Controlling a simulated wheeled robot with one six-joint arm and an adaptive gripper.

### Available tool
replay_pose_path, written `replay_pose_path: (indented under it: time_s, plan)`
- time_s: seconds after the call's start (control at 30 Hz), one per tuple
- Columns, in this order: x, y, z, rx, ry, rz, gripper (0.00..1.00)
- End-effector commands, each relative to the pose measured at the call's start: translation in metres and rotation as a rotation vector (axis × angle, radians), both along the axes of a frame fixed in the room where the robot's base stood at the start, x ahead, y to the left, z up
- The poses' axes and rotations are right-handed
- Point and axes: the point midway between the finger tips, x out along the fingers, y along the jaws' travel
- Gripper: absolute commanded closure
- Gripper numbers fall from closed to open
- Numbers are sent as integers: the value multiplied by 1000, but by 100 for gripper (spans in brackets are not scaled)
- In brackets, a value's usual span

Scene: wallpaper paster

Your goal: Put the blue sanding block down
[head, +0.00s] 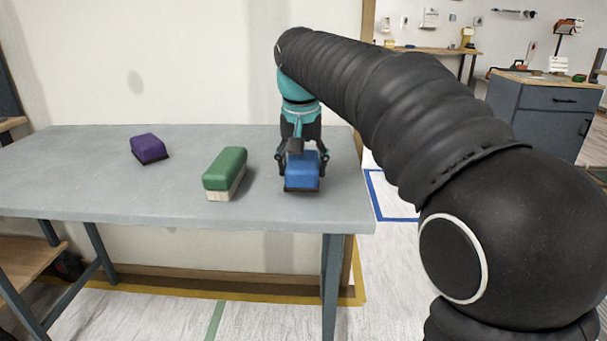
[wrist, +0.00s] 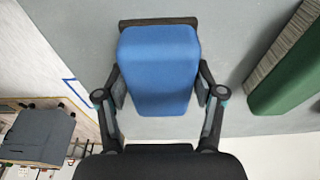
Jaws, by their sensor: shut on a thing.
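The blue sanding block (head: 302,171) is at the right end of the grey table (head: 100,190). My gripper (head: 302,160) points down over it, with one finger on each side. In the wrist view the blue block (wrist: 158,70) sits between the two fingers of my gripper (wrist: 160,95), which are shut on its sides. A dark base edge shows at the block's far end. The block is at or very close to the tabletop; I cannot tell whether it touches it.
A green block (head: 225,170) with a pale bristle-like underside stands just left of the blue one; it also shows in the wrist view (wrist: 290,85). A purple block (head: 148,148) lies farther left. The table's right edge is close to my gripper. Tabletop between the purple and green blocks is clear.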

Motion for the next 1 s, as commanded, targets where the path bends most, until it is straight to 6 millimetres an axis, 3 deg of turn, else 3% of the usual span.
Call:
replay_pose_path:
  time_s: [0.1, 0.47, 0.5, 0.57, 1.0]
  plan:
    - [0, 0, -14, 0, 0, 0, 74]
    - [0, 0, -18, 0, 0, 0, 74]
    - [0, 0, -17, 0, 0, 0, 24]
    - [0, 0, -17, 0, 0, -1, 9]
    - [0, 0, -11, 0, -1, 0, 7]
